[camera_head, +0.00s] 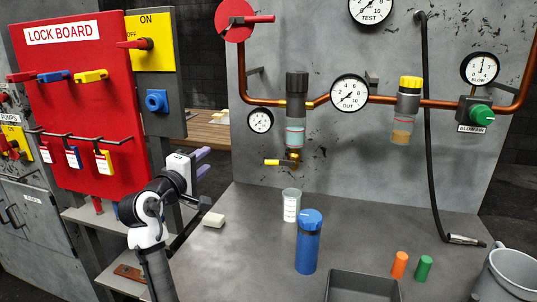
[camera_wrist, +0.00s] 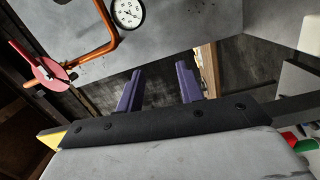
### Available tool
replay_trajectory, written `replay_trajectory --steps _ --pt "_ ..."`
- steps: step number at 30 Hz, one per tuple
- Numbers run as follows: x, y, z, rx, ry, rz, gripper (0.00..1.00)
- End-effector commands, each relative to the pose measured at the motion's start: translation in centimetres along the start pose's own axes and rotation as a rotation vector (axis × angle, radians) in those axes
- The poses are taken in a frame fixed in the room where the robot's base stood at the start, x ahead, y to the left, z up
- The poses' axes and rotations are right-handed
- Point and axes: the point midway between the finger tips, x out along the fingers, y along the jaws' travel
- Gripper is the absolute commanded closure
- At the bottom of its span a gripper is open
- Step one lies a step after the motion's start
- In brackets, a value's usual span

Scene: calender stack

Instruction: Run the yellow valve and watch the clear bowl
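The yellow valve (camera_head: 272,162) is a small yellow-handled lever on a brass drain fitting, in the head view left of centre. Its handle points left, roughly level. The clear bowl (camera_head: 295,132) sits just above it, under a dark-topped filter body, with pale bluish liquid visible inside. My gripper (camera_head: 205,162) is left of the valve, apart from it. Its two purple fingers also show in the wrist view (camera_wrist: 160,85), spread apart with nothing between them. The yellow valve and the bowl do not show in the wrist view.
A white-marked cup (camera_head: 291,206) stands on the grey bench below the valve. A blue canister (camera_head: 309,241), orange bottle (camera_head: 399,264), green bottle (camera_head: 423,268) and dark tray (camera_head: 350,285) are nearer. A black hose (camera_head: 431,150) hangs right. The red lock board (camera_head: 80,100) stands left.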

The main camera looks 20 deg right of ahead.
Motion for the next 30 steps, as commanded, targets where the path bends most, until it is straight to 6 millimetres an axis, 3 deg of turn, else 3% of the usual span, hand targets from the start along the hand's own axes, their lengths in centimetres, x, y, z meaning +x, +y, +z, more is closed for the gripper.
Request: replay_trajectory --steps 1,3,6,14,24,30 --pt "1.9 -0.3 2.6 -0.059 -0.098 -0.049 0.63" --pt "3.4 -1.2 5.7 -0.127 -0.208 -0.112 0.63" --pt "4.5 -1.9 8.2 -0.182 -0.294 -0.17 0.63" --pt "7.1 -2.5 9.9 -0.199 -0.323 -0.191 0.63" --pt "13.8 -3.5 12.2 -0.197 -0.32 -0.188 0.63" --pt "16.5 -4.1 13.1 -0.196 -0.318 -0.188 0.63"
